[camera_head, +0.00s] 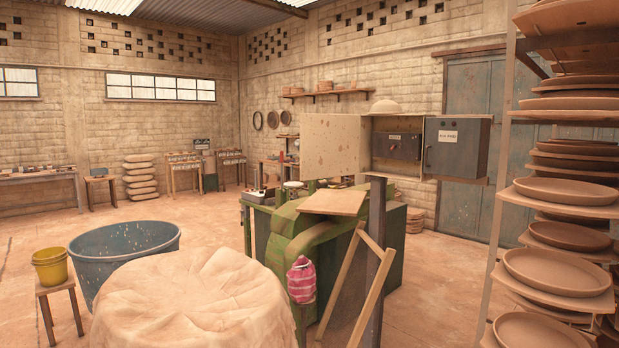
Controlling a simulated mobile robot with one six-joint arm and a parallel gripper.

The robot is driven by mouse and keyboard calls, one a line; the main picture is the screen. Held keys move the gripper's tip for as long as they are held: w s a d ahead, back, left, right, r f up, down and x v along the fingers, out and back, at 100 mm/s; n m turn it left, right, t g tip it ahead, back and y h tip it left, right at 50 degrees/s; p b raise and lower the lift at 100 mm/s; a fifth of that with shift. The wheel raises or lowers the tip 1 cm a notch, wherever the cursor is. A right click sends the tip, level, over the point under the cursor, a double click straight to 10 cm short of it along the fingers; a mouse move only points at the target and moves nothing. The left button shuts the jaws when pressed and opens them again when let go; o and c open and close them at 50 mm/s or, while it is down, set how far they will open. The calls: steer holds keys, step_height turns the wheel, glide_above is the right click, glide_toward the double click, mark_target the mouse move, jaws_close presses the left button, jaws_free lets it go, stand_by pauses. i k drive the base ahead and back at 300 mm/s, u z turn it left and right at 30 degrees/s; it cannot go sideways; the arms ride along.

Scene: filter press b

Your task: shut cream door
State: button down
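The cream door (332,147) stands open, swung out to the left of an electrical cabinet (367,146). Its flat face has brown stains. Inside the cabinet a dark box (397,146) with a small label and a knob is exposed. A dark grey panel (457,147) with a label sits to the right, at the same height. The cabinet is above a green machine (325,240), near a dark post (376,225). My gripper is not in view, so its place relative to the door cannot be told.
A large cloth-covered mound (195,300) fills the near left, beside a blue tub (122,250) and a yellow bucket (50,266) on a stool. A rack of clay plates (562,190) stands at the right. A wooden frame (355,285) leans by the post. Floor is open at mid-left.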

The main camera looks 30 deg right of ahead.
mark_target(330, 143)
steer(key=u, duration=0.05)
steer(key=i, duration=1)
steer(key=z, duration=0.1)
